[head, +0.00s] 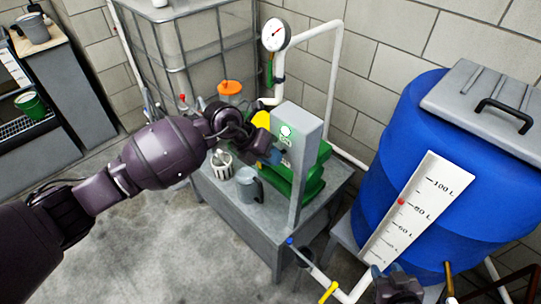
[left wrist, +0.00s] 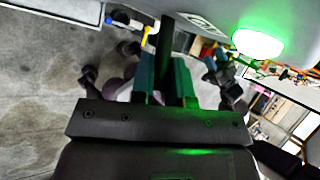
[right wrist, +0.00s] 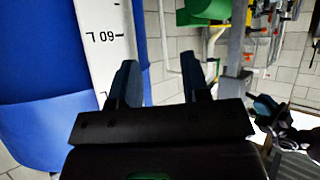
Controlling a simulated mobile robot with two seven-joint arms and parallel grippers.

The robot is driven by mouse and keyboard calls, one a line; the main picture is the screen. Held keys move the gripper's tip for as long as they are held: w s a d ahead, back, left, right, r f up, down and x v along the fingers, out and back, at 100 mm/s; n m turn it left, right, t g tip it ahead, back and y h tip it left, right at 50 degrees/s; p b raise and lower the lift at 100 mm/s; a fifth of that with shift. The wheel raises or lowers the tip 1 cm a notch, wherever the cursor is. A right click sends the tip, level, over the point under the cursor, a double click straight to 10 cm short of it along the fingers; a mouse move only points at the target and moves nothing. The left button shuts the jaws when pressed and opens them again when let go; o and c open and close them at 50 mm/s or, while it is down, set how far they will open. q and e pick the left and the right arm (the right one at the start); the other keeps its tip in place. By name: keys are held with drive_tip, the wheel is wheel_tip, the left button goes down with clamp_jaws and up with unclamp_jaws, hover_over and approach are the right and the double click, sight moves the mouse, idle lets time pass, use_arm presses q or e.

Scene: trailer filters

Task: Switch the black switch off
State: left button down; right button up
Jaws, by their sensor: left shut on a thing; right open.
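The grey switch box (head: 305,124) stands on a post at the front of the grey bench, with a lit green lamp (head: 286,131) on its face. The lamp glows green in the left wrist view (left wrist: 258,43) too. My left gripper (head: 273,152) is at the box face, just below the lamp. In the left wrist view its fingers are closed around a dark upright lever, the black switch (left wrist: 165,40). In the head view the gripper hides the switch. My right gripper (head: 398,287) is low at the front, by the blue tank; its fingers are apart and empty in the right wrist view (right wrist: 158,75).
A blue tank (head: 395,130) with a white level scale (head: 415,208) stands right of the bench. A green pump (head: 312,180) sits behind the box post. A grey jug (head: 248,185) and white basket (head: 222,163) stand on the bench (head: 238,218). A yellow-handled pipe (head: 328,291) is in front.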

drive_tip(key=shift+f, duration=0.1)
use_arm(q)
drive_tip(key=shift+s+a+f+t+h+b, duration=0.15)
drive_tip(key=shift+f+t+h+b, duration=0.25)
drive_tip(key=shift+b, duration=0.6)
drive_tip(key=shift+f+m+t+h+b, duration=0.5)
drive_tip(key=shift+f+t+h+b, duration=0.35)
drive_tip(key=shift+h+b, duration=0.75)
drive_tip(key=shift+f+m+t+h+b, duration=0.6)
drive_tip(key=shift+t+h+b, duration=0.4)
drive_tip(key=shift+b, duration=1.05)
drive_tip(key=c, duration=1.1)
unclamp_jaws()
drive_tip(key=shift+f, duration=0.1)
drive_tip(key=v, duration=1)
drive_tip(key=shift+a, duration=0.25)
use_arm(e)
wheel_tip(320, 180, down, 9)
drive_tip(key=shift+a+f, duration=0.15)
drive_tip(key=shift+f, duration=0.05)
